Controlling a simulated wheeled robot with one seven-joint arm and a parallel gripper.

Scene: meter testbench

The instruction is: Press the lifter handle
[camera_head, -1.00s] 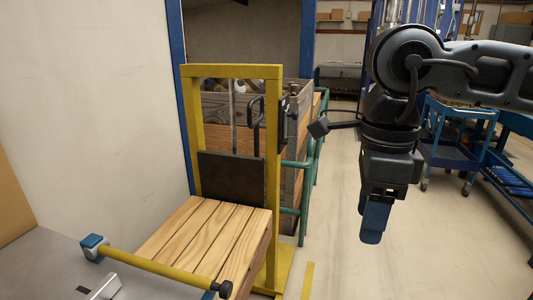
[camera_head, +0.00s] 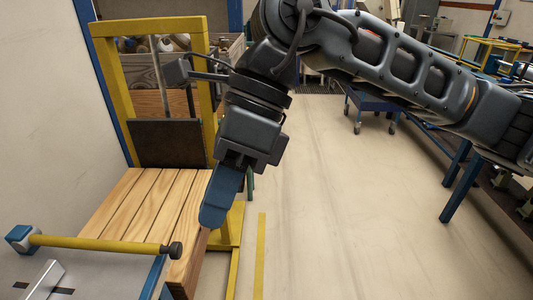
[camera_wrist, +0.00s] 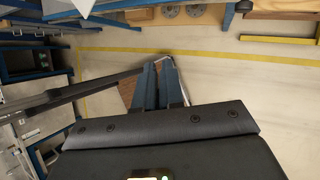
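A yellow bar (camera_head: 100,243) with a black knob (camera_head: 173,250) at its right end and a blue block at its left end lies across the grey bench at the lower left of the head view. It looks like the lifter handle. My gripper (camera_head: 214,212) points down, right of the knob and a little higher in the picture, in front of the right edge of the slatted wooden platform. It appears apart from the bar. In the wrist view, the two blue fingers (camera_wrist: 158,82) lie close together with nothing seen between them. The handle cannot be made out there.
The wooden platform (camera_head: 150,205) stands before a yellow frame (camera_head: 113,75) with a dark panel (camera_head: 167,143). My arm partly covers the frame's right post. A grey bench (camera_head: 75,275) fills the lower left corner. Open floor (camera_head: 340,210) lies to the right, with a blue cart (camera_head: 372,110) beyond.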

